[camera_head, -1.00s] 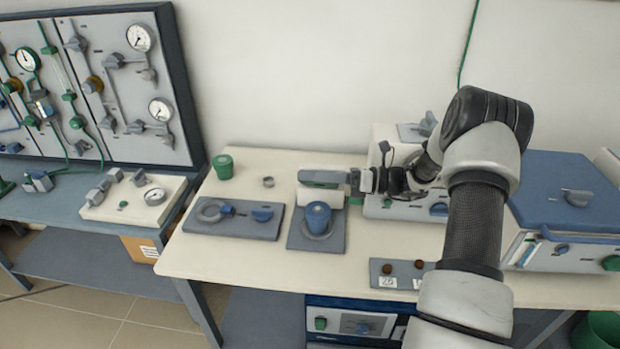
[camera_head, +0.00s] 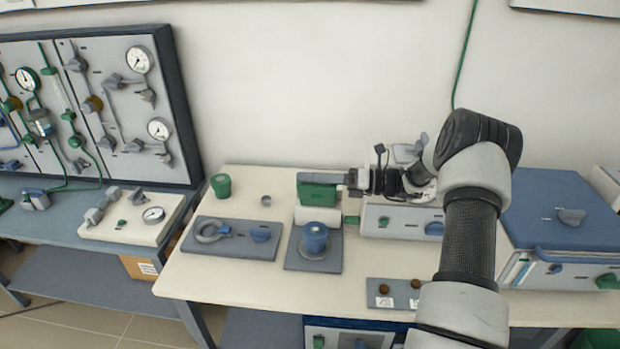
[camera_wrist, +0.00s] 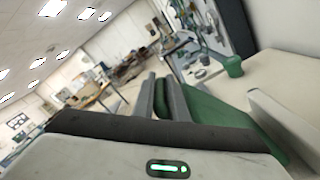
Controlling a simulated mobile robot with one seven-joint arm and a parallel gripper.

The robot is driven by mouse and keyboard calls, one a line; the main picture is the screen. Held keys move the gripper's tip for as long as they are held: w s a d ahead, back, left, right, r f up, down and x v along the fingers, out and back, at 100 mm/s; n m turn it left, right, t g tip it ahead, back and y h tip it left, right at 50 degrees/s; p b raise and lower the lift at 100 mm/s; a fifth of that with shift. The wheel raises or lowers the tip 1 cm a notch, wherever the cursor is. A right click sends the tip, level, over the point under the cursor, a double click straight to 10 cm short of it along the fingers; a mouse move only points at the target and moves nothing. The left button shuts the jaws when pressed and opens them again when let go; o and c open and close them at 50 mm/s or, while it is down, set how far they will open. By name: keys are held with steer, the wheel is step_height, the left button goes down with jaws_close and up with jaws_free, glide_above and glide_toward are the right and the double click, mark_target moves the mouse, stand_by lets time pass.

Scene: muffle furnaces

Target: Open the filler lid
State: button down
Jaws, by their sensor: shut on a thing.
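A green lid (camera_head: 317,192) stands over a small white box (camera_head: 317,215) at the middle of the bench. I take it to be the filler lid. My gripper (camera_head: 338,179) reaches in from the right and is shut on the lid's upper edge. In the wrist view the two grey fingers (camera_wrist: 164,98) lie close together, and the green lid (camera_wrist: 215,118) runs along their right side. The fingers hide the exact contact. The lid's hinge cannot be made out.
A blue knob on a grey plate (camera_head: 298,258) stands in front of the box. A ring plate (camera_head: 262,250) and a green jar (camera_head: 221,186) are to the left. A white instrument (camera_head: 380,222) and a blue furnace (camera_head: 560,205) stand to the right.

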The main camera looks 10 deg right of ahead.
steer(key=c, duration=2)
jaws_free()
steer(key=shift+c, duration=0.2)
steer(key=shift+d, duration=0.15)
steer(key=v, duration=0.7)
steer(key=shift+d+b, duration=0.15)
steer(key=shift+b, duration=0.25)
